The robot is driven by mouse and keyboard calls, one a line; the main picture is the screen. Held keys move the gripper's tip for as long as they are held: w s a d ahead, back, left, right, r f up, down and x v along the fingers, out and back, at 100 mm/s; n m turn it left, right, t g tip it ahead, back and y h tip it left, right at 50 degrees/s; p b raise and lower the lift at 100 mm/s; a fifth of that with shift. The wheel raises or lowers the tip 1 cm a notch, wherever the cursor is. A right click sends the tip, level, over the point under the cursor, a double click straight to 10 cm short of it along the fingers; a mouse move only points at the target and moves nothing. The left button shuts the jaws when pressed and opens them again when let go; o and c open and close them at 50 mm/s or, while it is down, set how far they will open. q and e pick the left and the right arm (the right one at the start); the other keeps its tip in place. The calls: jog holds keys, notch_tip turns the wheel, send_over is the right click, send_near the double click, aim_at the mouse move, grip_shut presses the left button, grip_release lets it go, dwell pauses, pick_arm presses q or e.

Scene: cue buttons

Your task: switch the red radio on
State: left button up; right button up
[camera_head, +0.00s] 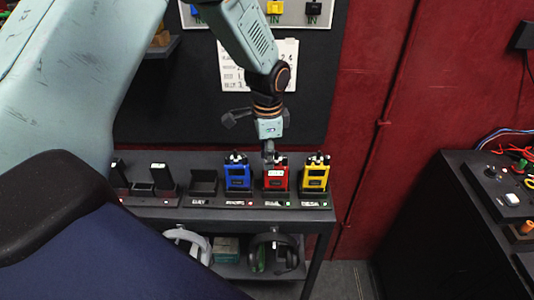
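The red radio (275,178) stands upright in a dark charging rack on the shelf, between a blue radio (238,176) and a yellow radio (315,177). My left gripper (268,152) points down just above the top of the red radio. Its fingertips look close together, like one narrow grey tip, with nothing seen between them. It hides part of the red radio's top, and I cannot tell whether it touches. My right gripper is not in view.
The rack (205,188) has an empty slot left of the blue radio, and black devices stand further left. A dark bench (440,230) with cables stands at right. A paper sheet (232,75) is on the wall panel.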

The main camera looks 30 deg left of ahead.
pick_arm(q)
jog(key=shift+d, duration=0.1)
jog(key=shift+c, duration=1.4)
grip_shut()
jog(key=shift+r+m+p, duration=0.15)
jog(key=shift+m+p, duration=0.6)
jog(key=shift+m, duration=0.25)
jog(key=shift+m+p, duration=0.35)
jog(key=shift+m, duration=0.95)
jog(key=o, duration=0.6)
grip_release()
jog(key=shift+c, duration=0.2)
